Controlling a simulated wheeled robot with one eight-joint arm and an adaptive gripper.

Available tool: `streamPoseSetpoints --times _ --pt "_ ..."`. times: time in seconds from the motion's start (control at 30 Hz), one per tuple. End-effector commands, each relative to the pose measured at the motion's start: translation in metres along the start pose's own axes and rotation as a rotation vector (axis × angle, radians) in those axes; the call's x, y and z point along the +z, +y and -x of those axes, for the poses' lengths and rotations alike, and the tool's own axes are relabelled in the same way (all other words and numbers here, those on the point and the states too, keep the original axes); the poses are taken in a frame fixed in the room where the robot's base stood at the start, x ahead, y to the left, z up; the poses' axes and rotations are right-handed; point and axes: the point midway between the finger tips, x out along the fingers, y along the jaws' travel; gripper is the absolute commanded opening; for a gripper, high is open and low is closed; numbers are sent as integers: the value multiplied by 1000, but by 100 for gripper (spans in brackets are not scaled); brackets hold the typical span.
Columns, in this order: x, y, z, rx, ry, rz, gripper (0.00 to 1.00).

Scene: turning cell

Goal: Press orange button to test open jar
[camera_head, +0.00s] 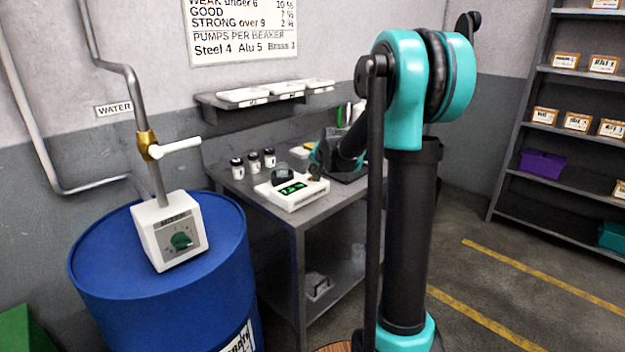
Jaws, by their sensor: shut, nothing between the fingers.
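A white tester (296,199) with a lit green display stands on the grey bench (290,215). A small dark, rounded thing (283,174) sits at its back left; I cannot tell whether this is the open jar. My gripper (314,177) is shut and empty, reaching down at the tester's right end. Its tip is at or just above the tester; I cannot tell if they touch. The orange button cannot be made out clearly and may be hidden by my gripper. Several small jars with black lids (253,161) stand behind the tester, to the left.
A blue drum (115,290) carries a white dial box (172,228) at the left, below a water pipe with a brass valve (146,143). A wall shelf with white trays (245,95) hangs above the bench. Shelving with a purple bin (541,164) stands right. Floor there is open.

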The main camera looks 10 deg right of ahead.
Motion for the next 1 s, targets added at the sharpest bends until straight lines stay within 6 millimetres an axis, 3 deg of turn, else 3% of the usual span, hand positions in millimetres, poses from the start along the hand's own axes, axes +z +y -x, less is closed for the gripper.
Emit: streamPoseSetpoints --times 0.47,1.0 --pt "-4 -4 6 0 0 0 0" --pt "-26 -26 36 0 0 0 0"
